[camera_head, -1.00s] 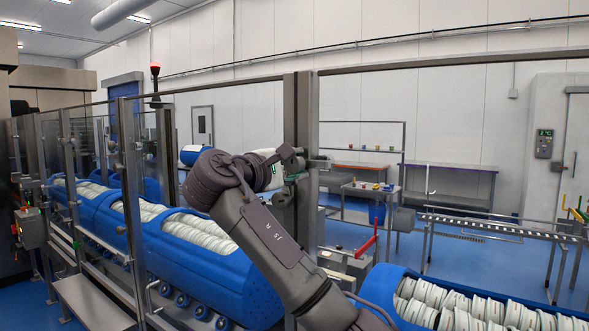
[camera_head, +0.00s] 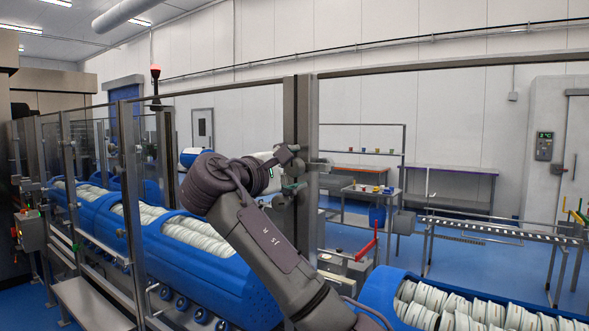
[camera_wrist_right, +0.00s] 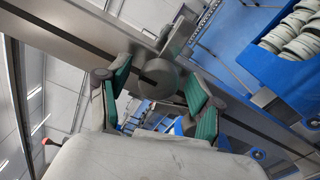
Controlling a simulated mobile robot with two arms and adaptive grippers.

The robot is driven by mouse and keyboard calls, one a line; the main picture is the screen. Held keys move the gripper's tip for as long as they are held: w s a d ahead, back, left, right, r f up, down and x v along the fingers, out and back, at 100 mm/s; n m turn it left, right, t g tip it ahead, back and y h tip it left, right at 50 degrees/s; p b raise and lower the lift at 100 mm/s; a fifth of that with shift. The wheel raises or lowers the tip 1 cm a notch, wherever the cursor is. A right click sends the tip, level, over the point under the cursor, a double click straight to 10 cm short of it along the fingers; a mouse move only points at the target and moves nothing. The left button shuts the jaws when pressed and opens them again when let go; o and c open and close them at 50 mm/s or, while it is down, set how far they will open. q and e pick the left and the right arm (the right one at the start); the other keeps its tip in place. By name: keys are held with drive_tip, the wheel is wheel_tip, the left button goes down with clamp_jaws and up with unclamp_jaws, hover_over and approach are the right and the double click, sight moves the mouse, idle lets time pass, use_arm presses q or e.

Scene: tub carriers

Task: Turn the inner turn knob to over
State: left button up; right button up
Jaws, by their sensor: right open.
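My right gripper (camera_head: 291,172) is at the tall grey post (camera_head: 303,110) of the guard rail in the head view. In the right wrist view my right gripper (camera_wrist_right: 157,82) is open, with a green-padded finger on each side of a round grey turn knob (camera_wrist_right: 160,76). The knob has a dark slot across its face and sits on the grey post. I cannot tell whether the pads touch it. In the head view the knob is mostly hidden by the gripper and too small to read its setting. My left gripper is not in view.
Clear guard panels and rails stand left of the post. Behind them lie blue tubs (camera_head: 240,286) filled with white rings. Another blue tub (camera_head: 375,285) is at the lower right. A red handle (camera_head: 367,249) sticks up right of the post.

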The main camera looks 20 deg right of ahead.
drive_tip(key=v, duration=1.1)
drive_tip(key=shift+a, duration=0.2)
drive_tip(key=shift+s, duration=0.15)
